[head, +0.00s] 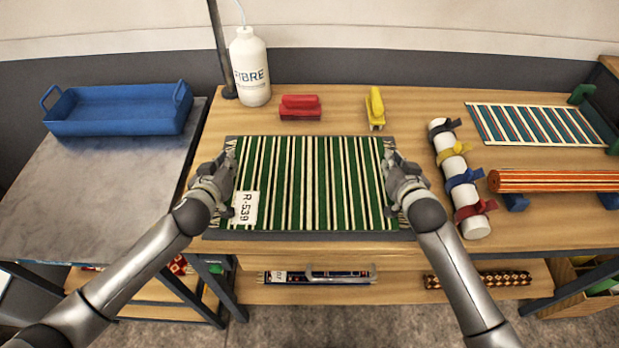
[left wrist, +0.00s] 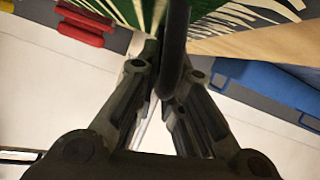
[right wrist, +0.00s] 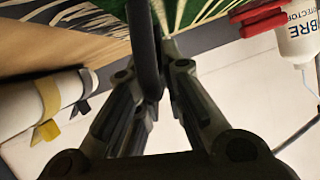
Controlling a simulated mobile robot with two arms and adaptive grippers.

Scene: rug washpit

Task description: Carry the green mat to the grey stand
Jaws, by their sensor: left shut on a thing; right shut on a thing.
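The green mat (head: 310,185) with cream stripes and a white tag marked R-539 is spread flat over a dark grey pad (head: 310,236) on the wooden bench. My left gripper (head: 228,178) is shut on its left edge, and my right gripper (head: 391,176) is shut on its right edge. Both wrist views show the green mat's edge between the fingers. I cannot tell whether the mat touches the pad. The grey-topped stand (head: 90,215) is left of the bench, with a blue tray (head: 120,112) on its far part; its near part is bare.
Behind the mat are a white bottle (head: 250,75), a red brush (head: 300,107) and a yellow brush (head: 376,108). To the right are a white roll with straps (head: 461,185), a striped mat (head: 535,124) and an orange rolled rug (head: 550,181). A shelf below holds rolled rugs.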

